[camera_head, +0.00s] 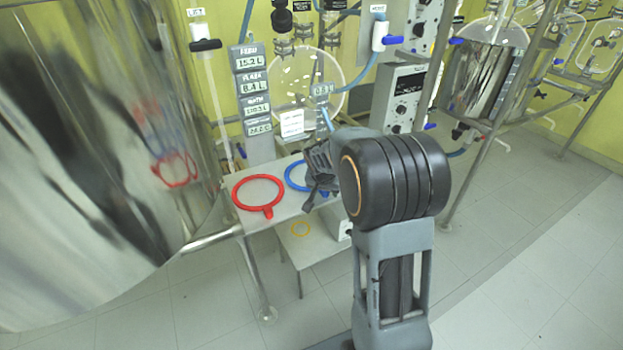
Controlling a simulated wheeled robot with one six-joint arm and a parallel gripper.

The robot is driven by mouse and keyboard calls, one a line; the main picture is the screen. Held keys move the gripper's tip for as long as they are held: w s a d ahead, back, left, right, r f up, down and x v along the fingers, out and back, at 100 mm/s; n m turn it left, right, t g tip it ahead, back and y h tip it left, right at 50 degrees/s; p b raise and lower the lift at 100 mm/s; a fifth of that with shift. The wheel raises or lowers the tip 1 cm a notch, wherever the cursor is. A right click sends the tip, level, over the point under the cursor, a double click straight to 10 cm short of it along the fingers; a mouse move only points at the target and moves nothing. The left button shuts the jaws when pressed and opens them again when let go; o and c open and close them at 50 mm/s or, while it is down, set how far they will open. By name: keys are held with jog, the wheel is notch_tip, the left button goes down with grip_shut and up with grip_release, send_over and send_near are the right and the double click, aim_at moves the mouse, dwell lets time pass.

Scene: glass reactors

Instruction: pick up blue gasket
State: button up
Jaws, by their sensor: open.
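The blue gasket (290,177) is a ring lying on a small light table (285,205), right of the red gasket. Its right part is hidden behind my gripper. My gripper (310,196) is dark grey and sits over or beside the right side of the blue ring, with its jaws open. I cannot tell how high the fingertips are above the ring or whether they touch it. My arm's thick black joint covers the area to the right.
A red gasket (258,192) with a tab lies on the table's left. A large shiny vessel (90,170) fills the left. Stacked labelled displays (253,90) and a round glass reactor (300,80) stand behind. Floor at right is clear.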

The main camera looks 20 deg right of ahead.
jog(key=shift+c, duration=0.3)
grip_shut()
jog(key=shift+r, duration=0.15)
